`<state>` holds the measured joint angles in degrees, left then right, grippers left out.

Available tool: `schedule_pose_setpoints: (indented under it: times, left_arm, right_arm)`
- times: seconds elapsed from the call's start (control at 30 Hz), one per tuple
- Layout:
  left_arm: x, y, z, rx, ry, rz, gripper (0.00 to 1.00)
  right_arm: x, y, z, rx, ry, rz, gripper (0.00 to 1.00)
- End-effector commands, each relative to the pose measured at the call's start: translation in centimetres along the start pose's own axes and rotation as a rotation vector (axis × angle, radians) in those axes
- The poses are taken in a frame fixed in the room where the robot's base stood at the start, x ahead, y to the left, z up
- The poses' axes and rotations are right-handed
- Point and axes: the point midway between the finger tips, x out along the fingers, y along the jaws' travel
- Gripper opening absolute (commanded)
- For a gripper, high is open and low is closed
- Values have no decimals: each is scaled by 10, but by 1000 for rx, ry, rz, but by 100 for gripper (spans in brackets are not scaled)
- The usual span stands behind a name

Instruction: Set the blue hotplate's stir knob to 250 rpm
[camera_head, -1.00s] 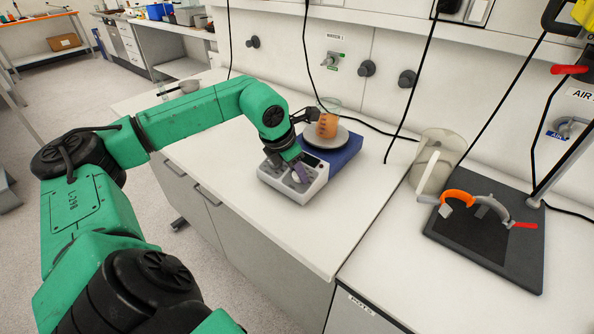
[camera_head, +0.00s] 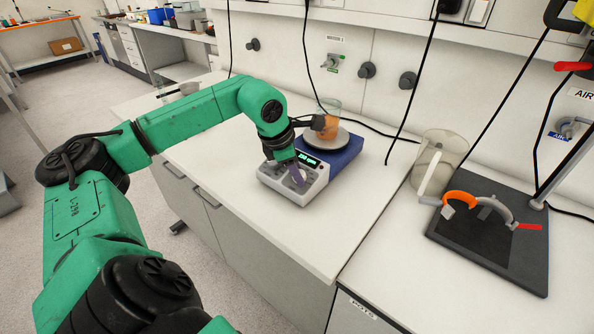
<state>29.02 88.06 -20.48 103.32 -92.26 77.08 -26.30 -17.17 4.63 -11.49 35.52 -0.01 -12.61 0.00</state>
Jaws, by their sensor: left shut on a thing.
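The blue hotplate (camera_head: 343,155) stands on the white bench with a grey-white front panel and a round pale top plate. A glass beaker of orange liquid (camera_head: 326,128) stands on the plate, partly behind my wrist. The small display (camera_head: 308,160) is lit with green characters ending in rpm; the number is too small to read surely. My left gripper (camera_head: 298,176) reaches down to the front panel and is shut on a knob there, apparently the stir knob. The fingers and wrist hide most of the knob and its pointer. My right gripper is not in view.
Right of the hotplate stand a translucent pitcher (camera_head: 438,150) and a dark stand base (camera_head: 490,255) with an orange-and-grey clamp (camera_head: 478,204). Black cables hang at the wall behind.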

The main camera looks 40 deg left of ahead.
Motion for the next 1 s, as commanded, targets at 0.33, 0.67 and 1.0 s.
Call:
schedule_pose_setpoints:
  times: [0.33, 0.67, 1.0]
  left_arm:
    - [-1, 1, 1, -2, -4, 4, 72]
    - [-4, 1, 0, -1, -2, 4, 72]
    - [-90, 1, 0, -1, -3, 8, 72]
  right_arm:
    - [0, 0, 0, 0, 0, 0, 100]
    - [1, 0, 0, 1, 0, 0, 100]
    - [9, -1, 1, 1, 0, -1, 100]
